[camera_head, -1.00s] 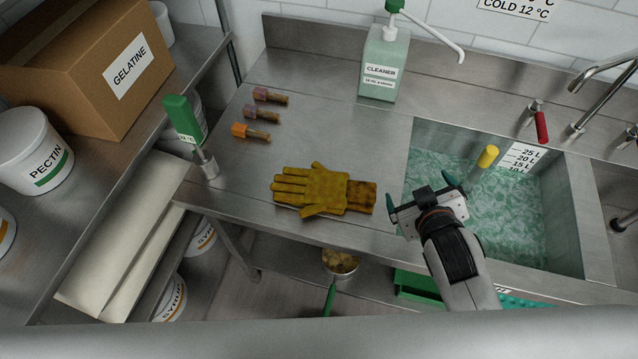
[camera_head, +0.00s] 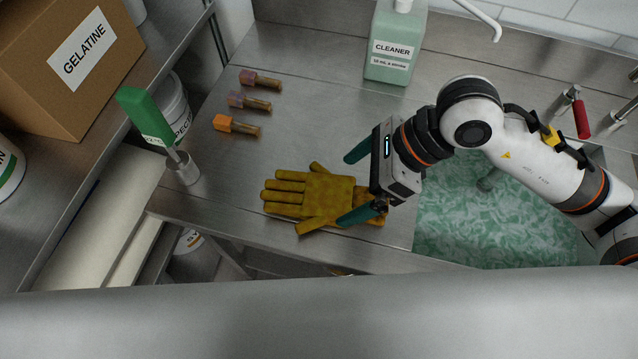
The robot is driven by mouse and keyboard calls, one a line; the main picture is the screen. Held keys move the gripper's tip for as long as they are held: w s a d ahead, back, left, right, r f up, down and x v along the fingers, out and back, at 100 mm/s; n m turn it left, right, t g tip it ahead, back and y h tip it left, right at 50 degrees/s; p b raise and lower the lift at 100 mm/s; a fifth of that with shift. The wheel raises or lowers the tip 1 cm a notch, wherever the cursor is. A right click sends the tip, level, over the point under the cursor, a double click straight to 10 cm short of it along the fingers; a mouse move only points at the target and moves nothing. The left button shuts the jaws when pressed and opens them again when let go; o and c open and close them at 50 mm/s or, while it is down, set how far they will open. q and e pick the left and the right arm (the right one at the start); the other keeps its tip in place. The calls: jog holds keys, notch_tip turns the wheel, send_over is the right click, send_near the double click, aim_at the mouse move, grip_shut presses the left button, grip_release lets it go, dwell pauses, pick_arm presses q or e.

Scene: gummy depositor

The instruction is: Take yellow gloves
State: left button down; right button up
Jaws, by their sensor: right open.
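The yellow gloves (camera_head: 312,194) lie flat on the steel counter, fingers pointing left and cuff to the right. My right gripper (camera_head: 352,187) is open at the cuff end. Its two green fingers are spread apart, one beyond the far edge of the gloves and one over the near edge by the cuff. The gripper body hides part of the cuff. I cannot tell whether the fingers touch the gloves. My left gripper is not in view.
Several small nozzle-like pieces with coloured ends (camera_head: 239,125) lie behind the gloves. A green-handled tool (camera_head: 144,115) stands in a metal holder at left. A cleaner bottle (camera_head: 394,45) stands at the back. The sink (camera_head: 470,220) with green liquid is at right.

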jog(key=w+d+f+t+h, duration=0.1)
jog(key=w+d+f+h, duration=0.1)
jog(key=d, duration=0.2)
jog(key=p, duration=0.2)
send_over(347, 197)
jog(key=d, duration=0.2)
jog(key=shift+h, duration=0.3)
jog(key=f, duration=0.5)
jog(key=shift+s+f, duration=0.1)
jog(key=shift+s, duration=0.3)
jog(key=p+x, duration=0.1)
jog(key=x, duration=0.3)
jog(key=shift+w+f+p, duration=0.1)
jog(key=shift+f+p, duration=0.25)
jog(key=shift+p, duration=0.05)
jog(key=shift+w+a+f, duration=0.1)
jog(key=shift+a+f, duration=0.15)
jog(key=shift+f, duration=0.35)
jog(key=c, duration=0.7)
jog(key=shift+r, duration=0.2)
jog(key=shift+c, duration=0.2)
notch_tip(347, 197, up, 10)
jog(key=shift+f+b, duration=0.1)
jog(key=shift+b, duration=1.05)
jog(key=o, duration=0.5)
jog(key=c, duration=0.9)
